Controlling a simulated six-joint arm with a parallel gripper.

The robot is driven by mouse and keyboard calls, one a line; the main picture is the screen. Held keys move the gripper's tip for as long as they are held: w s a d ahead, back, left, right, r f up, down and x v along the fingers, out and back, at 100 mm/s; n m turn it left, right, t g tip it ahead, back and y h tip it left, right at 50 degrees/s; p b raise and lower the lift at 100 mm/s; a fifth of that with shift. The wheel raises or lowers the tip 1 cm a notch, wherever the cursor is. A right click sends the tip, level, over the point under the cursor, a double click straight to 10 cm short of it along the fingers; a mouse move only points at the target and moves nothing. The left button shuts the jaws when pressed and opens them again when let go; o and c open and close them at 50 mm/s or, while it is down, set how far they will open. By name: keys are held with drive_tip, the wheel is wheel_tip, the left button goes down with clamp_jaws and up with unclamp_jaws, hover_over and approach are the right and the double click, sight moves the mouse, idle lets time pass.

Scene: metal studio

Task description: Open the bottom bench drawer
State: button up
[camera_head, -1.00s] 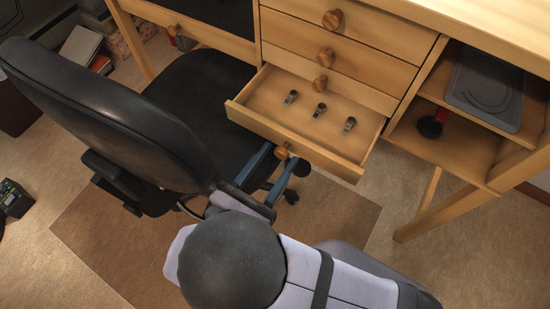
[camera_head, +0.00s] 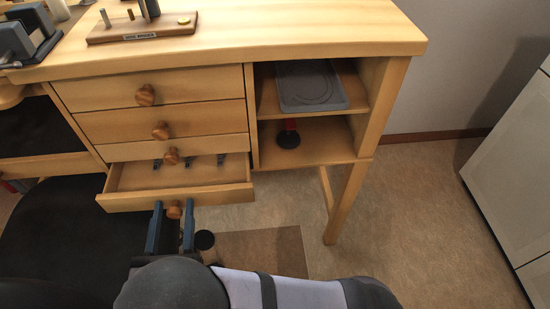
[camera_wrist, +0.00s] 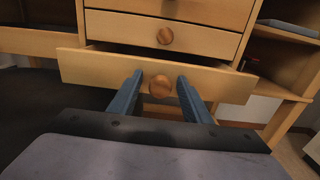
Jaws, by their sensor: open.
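The bottom bench drawer (camera_head: 222,194) is pulled out of the wooden bench, with its inside showing and a few small dark metal items (camera_head: 195,161) lying in it. Its front also shows in the wrist view (camera_wrist: 90,69). Its round wooden knob (camera_head: 174,212) sits between the blue fingers of my gripper (camera_head: 172,222). In the wrist view the knob (camera_wrist: 159,86) lies between the two fingertips of my gripper (camera_wrist: 160,82), with a gap showing on each side. My gripper is open.
Closed drawers (camera_head: 160,118) with round knobs are above. Right of them, open shelves hold a grey tray (camera_head: 310,86) and a red-and-black object (camera_head: 288,137). A black chair seat (camera_head: 75,245) is at lower left. Floor at right is clear, before a white cabinet (camera_head: 520,165).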

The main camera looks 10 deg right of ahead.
sight(176, 201)
drive_tip(key=w+b, duration=0.1)
drive_tip(key=w, duration=0.4)
drive_tip(key=shift+w+d, duration=0.1)
drive_tip(key=shift+w, duration=0.3)
drive_tip(key=s+p, duration=0.1)
drive_tip(key=s, duration=0.6)
drive_tip(key=shift+s, duration=0.2)
drive_tip(key=s+d+f+m+g+h+p, duration=0.1)
drive_tip(key=d+f+m+g+h, duration=0.2)
drive_tip(key=d, duration=0.2)
drive_tip(key=d+f+m+g+h+p, duration=0.1)
drive_tip(key=d+f+m+g+h, duration=0.15)
drive_tip(key=d, duration=0.25)
drive_tip(key=w+d+r+m+g+h+p, duration=0.2)
drive_tip(key=d+r+m+g+p, duration=0.1)
drive_tip(key=d+r+p, duration=0.4)
drive_tip(key=w+d+r+m+g+h+p, duration=0.2)
drive_tip(key=d+r+m+p, duration=0.4)
drive_tip(key=r, duration=0.5)
drive_tip(key=shift+w+d+g+p, duration=0.65)
drive_tip(key=shift+w+d+p, duration=0.15)
drive_tip(key=shift+d+p, duration=0.45)
drive_tip(key=shift+h, duration=0.25)
drive_tip(key=shift+f, duration=0.1)
